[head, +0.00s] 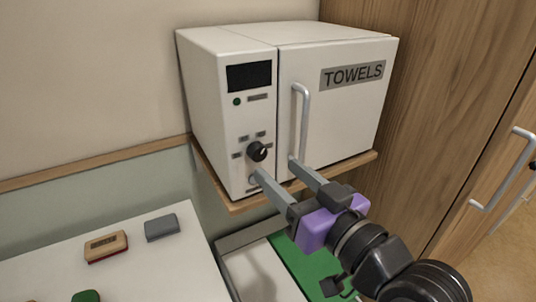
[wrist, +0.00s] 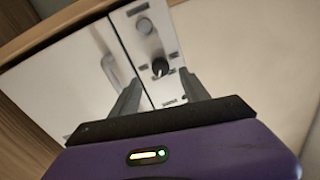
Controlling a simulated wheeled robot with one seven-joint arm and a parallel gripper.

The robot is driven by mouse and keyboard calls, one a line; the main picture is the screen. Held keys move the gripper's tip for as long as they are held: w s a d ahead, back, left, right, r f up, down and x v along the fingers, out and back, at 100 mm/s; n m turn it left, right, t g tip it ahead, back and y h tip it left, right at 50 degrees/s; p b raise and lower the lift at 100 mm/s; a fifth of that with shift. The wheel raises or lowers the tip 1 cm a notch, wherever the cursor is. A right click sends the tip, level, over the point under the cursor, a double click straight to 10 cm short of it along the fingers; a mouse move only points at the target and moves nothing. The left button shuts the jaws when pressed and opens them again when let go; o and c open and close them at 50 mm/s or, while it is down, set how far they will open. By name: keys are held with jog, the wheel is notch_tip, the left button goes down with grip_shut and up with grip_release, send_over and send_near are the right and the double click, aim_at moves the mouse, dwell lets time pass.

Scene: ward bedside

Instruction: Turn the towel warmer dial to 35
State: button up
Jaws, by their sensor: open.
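The towel warmer (head: 342,110) is a white box with a "TOWELS" label on its door, on a wooden shelf. Its black dial (head: 257,151) sits low on the left control panel with small grey labels around it. The dial also shows in the wrist view (wrist: 160,66), with a light pointer mark; its labels are too small to read. A dark display (head: 249,77) above it looks blank. My gripper (head: 274,172) is open and empty, its two fingers pointing at the panel just below and right of the dial. I see no contact with the dial.
The door handle (head: 299,120) stands out right of the dial, close to one finger. The wooden shelf edge (head: 300,184) runs under the warmer. A white table (head: 130,262) at lower left holds small blocks. A wooden cabinet (head: 440,110) stands right.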

aim_at(261, 155)
jog(key=p+x, duration=0.1)
jog(key=x, duration=0.5)
grip_shut()
